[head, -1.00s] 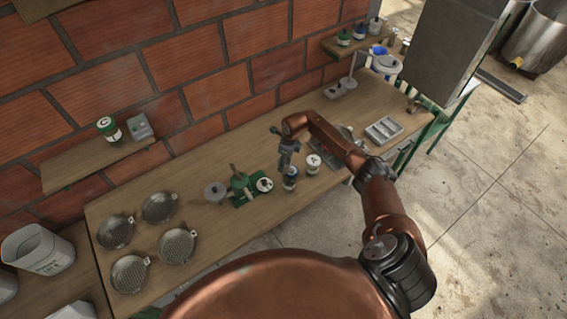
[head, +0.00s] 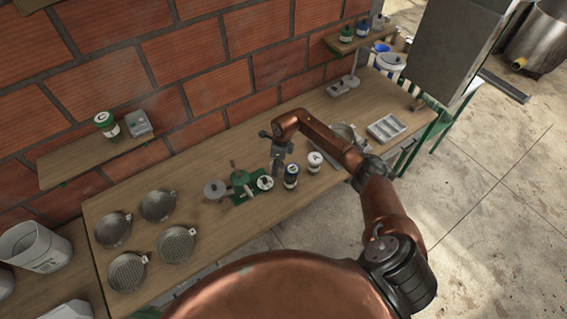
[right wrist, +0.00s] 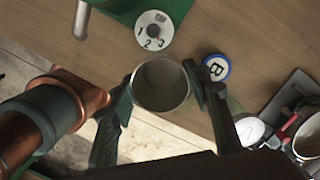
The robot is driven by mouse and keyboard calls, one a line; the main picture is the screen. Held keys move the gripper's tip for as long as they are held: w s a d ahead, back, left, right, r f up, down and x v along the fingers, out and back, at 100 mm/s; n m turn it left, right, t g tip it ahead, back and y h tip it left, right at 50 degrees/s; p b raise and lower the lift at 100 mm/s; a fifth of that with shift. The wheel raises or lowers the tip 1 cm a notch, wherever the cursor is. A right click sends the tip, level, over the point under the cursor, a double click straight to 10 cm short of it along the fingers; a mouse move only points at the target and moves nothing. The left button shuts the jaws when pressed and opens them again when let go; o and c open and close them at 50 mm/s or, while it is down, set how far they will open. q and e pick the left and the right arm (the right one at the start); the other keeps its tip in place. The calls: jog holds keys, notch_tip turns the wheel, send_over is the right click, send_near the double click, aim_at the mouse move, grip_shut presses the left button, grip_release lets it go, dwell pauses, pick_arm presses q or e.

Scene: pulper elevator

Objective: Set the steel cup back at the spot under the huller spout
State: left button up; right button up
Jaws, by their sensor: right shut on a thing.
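The steel cup (right wrist: 161,84) is between the fingers of my right gripper (right wrist: 160,92), which is shut on it. I look down into its round open mouth. In the head view my right gripper (head: 279,150) hangs just right of the green huller (head: 242,182) over the bench; the cup is hard to make out there. A numbered white dial (right wrist: 153,30) on a green base (right wrist: 175,8) lies just beyond the cup in the wrist view. A grey tube end (right wrist: 82,20) shows at upper left; I cannot tell if it is the spout. My left gripper is out of view.
A blue-lidded canister marked B (right wrist: 216,68) stands close to the right finger; it also shows in the head view (head: 291,178). A white canister (head: 314,161) is beside it. Several round sieves (head: 127,271) cover the left of the bench (head: 215,240).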

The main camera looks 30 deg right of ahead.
aim_at(252, 198)
jog(key=shift+s+a+f+m+b, duration=0.35)
jog(key=shift+s+a+f+b, duration=1.2)
jog(key=shift+a+f, duration=0.7)
jog(key=shift+s+a+f+m+b, duration=0.3)
jog(key=shift+s+a+f+b, duration=0.9)
jog(key=shift+s+a+f, duration=1)
jog(key=shift+s+a+f+m+b, duration=0.35)
jog(key=shift+s+a+f+b, duration=1.3)
jog(key=shift+a, duration=0.95)
jog(key=shift+w+a+f+b, duration=0.15)
jog(key=shift+w+b, duration=0.9)
jog(key=shift+w, duration=0.85)
jog(key=shift+w+a+r+b, duration=0.1)
jog(key=shift+w+b, duration=0.9)
jog(key=shift+w, duration=0.85)
jog(key=o, duration=1.3)
